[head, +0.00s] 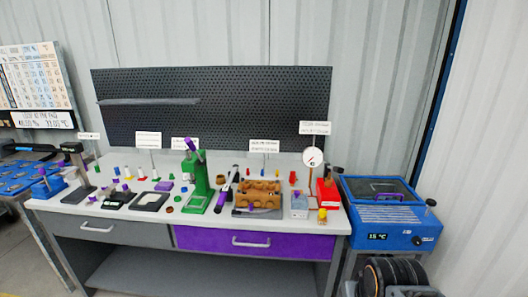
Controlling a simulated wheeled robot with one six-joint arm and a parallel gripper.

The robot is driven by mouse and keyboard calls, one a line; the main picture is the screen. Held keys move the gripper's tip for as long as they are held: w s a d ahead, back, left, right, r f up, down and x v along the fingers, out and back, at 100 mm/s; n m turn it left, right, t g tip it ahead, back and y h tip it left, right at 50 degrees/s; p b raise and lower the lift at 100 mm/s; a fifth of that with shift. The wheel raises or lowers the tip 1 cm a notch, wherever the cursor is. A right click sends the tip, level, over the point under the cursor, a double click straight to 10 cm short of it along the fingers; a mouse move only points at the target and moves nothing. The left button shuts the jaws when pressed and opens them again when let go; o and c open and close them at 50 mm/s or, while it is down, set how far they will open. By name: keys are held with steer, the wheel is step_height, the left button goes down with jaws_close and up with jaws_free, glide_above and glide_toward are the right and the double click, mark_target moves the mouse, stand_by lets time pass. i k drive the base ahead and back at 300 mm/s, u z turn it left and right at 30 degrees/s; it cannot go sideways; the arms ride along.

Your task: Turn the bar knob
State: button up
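I cannot make out my gripper in the head view.
The white-topped bench (340,222) carries a green press (197,180), a brown block (258,192), a red unit (327,190) and several small parts. A dark rounded object (385,275) stands low before the blue machine. Another dark knob (431,202) sticks out at the machine's right side.

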mark_target(218, 209)
steer(key=u, duration=0.4)
steer(key=k, duration=1.1)
steer(key=u, duration=1.7)
steer(key=i, duration=2.15)
steer(key=z, duration=1.1)
steer(key=i, duration=0.8)
steer(key=z, duration=0.75)
